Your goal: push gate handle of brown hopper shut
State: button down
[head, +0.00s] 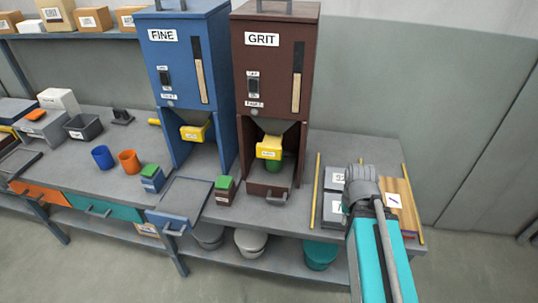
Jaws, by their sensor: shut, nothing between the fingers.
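The brown hopper (275,60), labelled GRIT, stands on the bench right of the blue one. Its yellow gate handle (269,147) sits below the hopper body, out in front of the funnel mouth. The handle looks farther forward than the yellow handle on the blue hopper. A green cup (273,165) is beneath it, partly hidden by the handle. My arm reaches up from the lower right, with a grey joint over the bench's right end, well right of the handle. My gripper's fingers do not show in the head view, and nothing of mine touches the handle.
The blue hopper (192,60), labelled FINE, is close on the left. A brown tray (268,190) lies under the brown hopper, and a small green-topped brown block (225,190) stands left of it. Grey labelled plates (333,207) and yellow sticks (315,205) lie to the right.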

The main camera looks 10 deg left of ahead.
jog(key=c, duration=0.8)
grip_release()
jog(key=shift+w+a+f, duration=0.1)
jog(key=shift+w+f, duration=0.05)
jog(key=o, duration=0.4)
jog(key=shift+w+a+f+n+h+b, duration=0.3)
jog(key=shift+w+f+h+b, duration=0.2)
jog(key=shift+h+b, duration=0.1)
jog(key=o, duration=0.4)
jog(key=w+a+f+n+t+h+b, duration=0.1)
jog(key=w+a+n+t+h+b, duration=0.1)
jog(key=w+a+h+b, duration=0.1)
jog(key=shift+w+a+n+t+h+b, duration=0.35)
jog(key=shift+w+a+h, duration=0.15)
jog(key=shift+w, duration=0.5)
jog(key=w+a+r+n+t+h+b, duration=0.1)
jog(key=a+r+n+t+b, duration=0.1)
jog(key=a, duration=0.7)
jog(key=w+a+r+n+t+h+b, duration=0.1)
jog(key=w+a+r+n+t+b, duration=0.1)
jog(key=a+t, duration=0.5)
jog(key=w+a+r+n+t+h+b, duration=0.1)
jog(key=a+r+n+t+b, duration=0.2)
jog(key=a, duration=0.9)
jog(key=shift+w+a+r+n+t+b, duration=0.15)
jog(key=shift+w+n+t+b, duration=0.25)
jog(key=shift+n+t+b, duration=0.45)
jog(key=shift+w+n, duration=0.1)
jog(key=shift+n, duration=0.2)
